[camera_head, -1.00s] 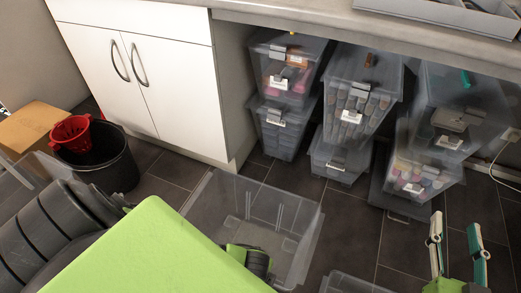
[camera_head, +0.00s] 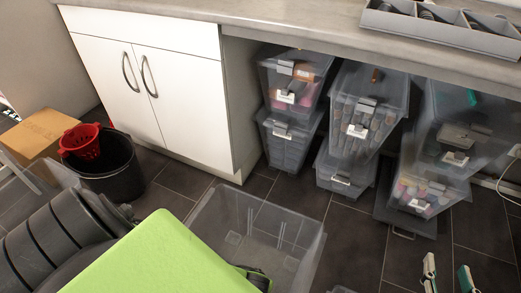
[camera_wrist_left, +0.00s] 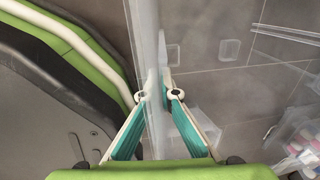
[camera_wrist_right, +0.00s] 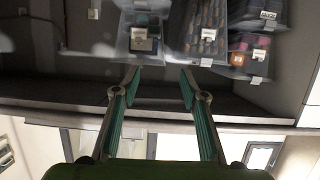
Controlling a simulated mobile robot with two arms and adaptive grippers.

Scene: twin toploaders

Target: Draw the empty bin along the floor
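The empty bin (camera_head: 300,225) is a clear, open plastic box on the dark tiled floor, low in the middle of the head view. My green left arm covers its near left part. In the left wrist view, my left gripper (camera_wrist_left: 158,96) has its fingers on both sides of a clear upright wall (camera_wrist_left: 150,45) of the bin, tips close together on it. In the head view this gripper is mostly hidden by my arm. My right gripper (camera_head: 447,275) is at the bottom right edge, open and empty; its parted fingers also show in the right wrist view (camera_wrist_right: 160,78).
Lidded clear boxes (camera_head: 365,110) with contents are stacked under the counter (camera_head: 250,15). A white cabinet (camera_head: 190,90) stands left of them. A black bucket (camera_head: 120,185) with a red insert and a cardboard box (camera_head: 35,130) are at left. Floor between bin and stacks is bare.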

